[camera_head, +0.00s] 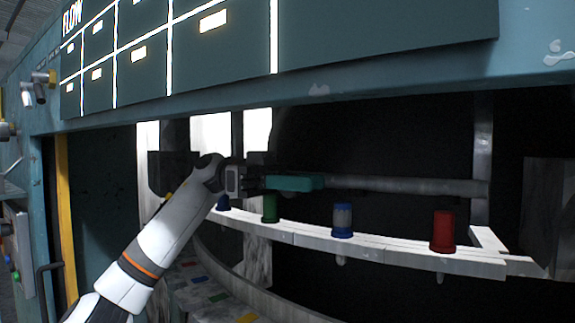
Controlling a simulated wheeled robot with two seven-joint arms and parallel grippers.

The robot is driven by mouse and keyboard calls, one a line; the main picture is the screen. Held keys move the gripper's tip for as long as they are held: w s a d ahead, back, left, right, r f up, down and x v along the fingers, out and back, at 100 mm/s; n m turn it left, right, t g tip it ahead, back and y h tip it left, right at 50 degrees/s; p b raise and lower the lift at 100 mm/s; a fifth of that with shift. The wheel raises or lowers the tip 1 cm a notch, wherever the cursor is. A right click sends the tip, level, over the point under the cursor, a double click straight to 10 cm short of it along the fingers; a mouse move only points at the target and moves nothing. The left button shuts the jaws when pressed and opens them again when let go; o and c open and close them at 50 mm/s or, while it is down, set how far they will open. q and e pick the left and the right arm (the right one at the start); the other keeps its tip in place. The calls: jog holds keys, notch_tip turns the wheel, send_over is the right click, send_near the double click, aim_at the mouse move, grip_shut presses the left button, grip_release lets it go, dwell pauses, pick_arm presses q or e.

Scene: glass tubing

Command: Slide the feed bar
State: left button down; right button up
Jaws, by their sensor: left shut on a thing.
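The feed bar is a grey horizontal rod (410,185) in the machine's dark opening, with a teal grip (297,183) at its left end. My left gripper (262,181) reaches in from the lower left and is shut on the teal grip; its fingers are small and dark here, so the exact contact is hard to make out. The rod runs right from the grip to a grey upright post (482,150). My right gripper is not in view.
A teal beam (400,88) and a dark FLOW board (380,35) hang above.

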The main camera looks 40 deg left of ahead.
pick_arm(q)
jog(key=shift+w+a+r, duration=0.1)
jog(key=shift+w+r, duration=0.1)
jog(key=shift+w, duration=0.25)
jog(key=shift+s, duration=0.2)
jog(key=c, duration=1.4)
grip_release()
jog(key=shift+w, duration=0.15)
jog(key=shift+o, duration=1)
jog(key=shift+w+f, duration=0.2)
jog(key=shift+s+a, duration=0.1)
jog(key=shift+a, duration=0.1)
jog(key=a, duration=0.7)
jog(key=s+a, duration=0.1)
jog(key=a, duration=0.2)
jog(key=shift+a+b, duration=0.25)
jog(key=shift+b, duration=0.15)
jog(key=shift+a, duration=0.6)
